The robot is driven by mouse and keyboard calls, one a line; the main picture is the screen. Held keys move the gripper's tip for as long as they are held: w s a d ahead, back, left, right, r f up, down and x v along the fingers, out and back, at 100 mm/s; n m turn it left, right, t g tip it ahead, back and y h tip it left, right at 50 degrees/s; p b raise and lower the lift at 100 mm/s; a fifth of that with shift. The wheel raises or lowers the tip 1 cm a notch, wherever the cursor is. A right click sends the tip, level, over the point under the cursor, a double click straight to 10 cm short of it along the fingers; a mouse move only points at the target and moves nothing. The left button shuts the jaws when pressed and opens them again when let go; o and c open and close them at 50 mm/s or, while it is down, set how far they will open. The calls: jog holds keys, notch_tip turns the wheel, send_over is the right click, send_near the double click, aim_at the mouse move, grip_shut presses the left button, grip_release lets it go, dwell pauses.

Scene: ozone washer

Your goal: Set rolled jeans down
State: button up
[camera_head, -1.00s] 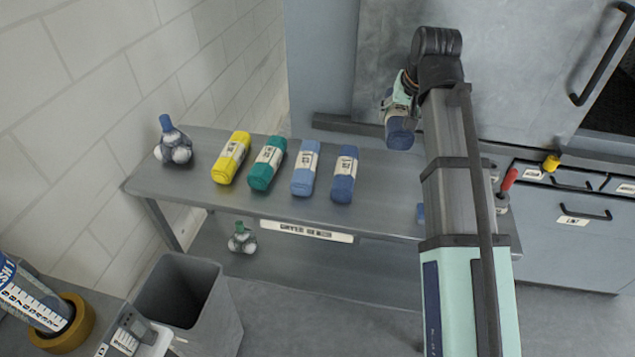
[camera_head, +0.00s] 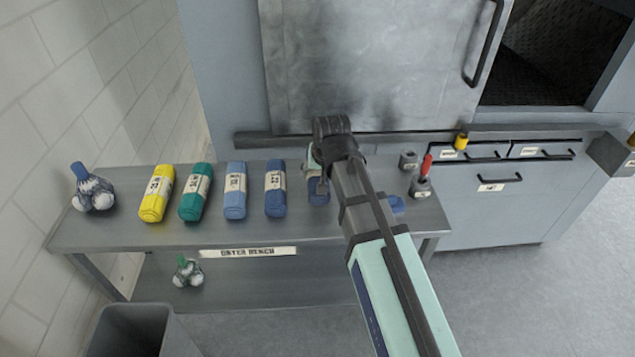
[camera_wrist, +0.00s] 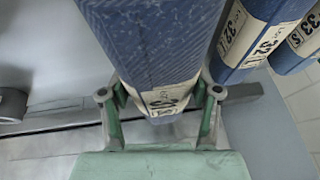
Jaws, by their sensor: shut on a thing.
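My gripper (camera_head: 316,172) is at the right end of a row of rolled jeans on the grey metal bench (camera_head: 110,228). It is shut on a dark blue roll (camera_head: 319,196) with a pale label band. In the wrist view the fingers (camera_wrist: 160,100) grip both sides of this roll (camera_wrist: 150,40) near its label. The held roll lines up with the row, just right of another blue roll (camera_head: 275,190). I cannot tell whether its underside touches the bench. My arm hides part of it.
Light blue (camera_head: 235,192), teal (camera_head: 195,194) and yellow (camera_head: 157,195) rolls continue leftward. A bundle of pale balls (camera_head: 92,190) sits at the bench's left end. Grey cups (camera_head: 420,187) stand right of my arm. A cabinet (camera_head: 380,70) rises behind. A grey bin (camera_head: 125,330) stands in front.

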jog(key=shift+f, duration=2.15)
jog(key=shift+f, duration=0.15)
jog(key=o, duration=1.5)
jog(key=shift+c, duration=0.2)
jog(key=b+v, duration=0.1)
jog(key=v, duration=1.1)
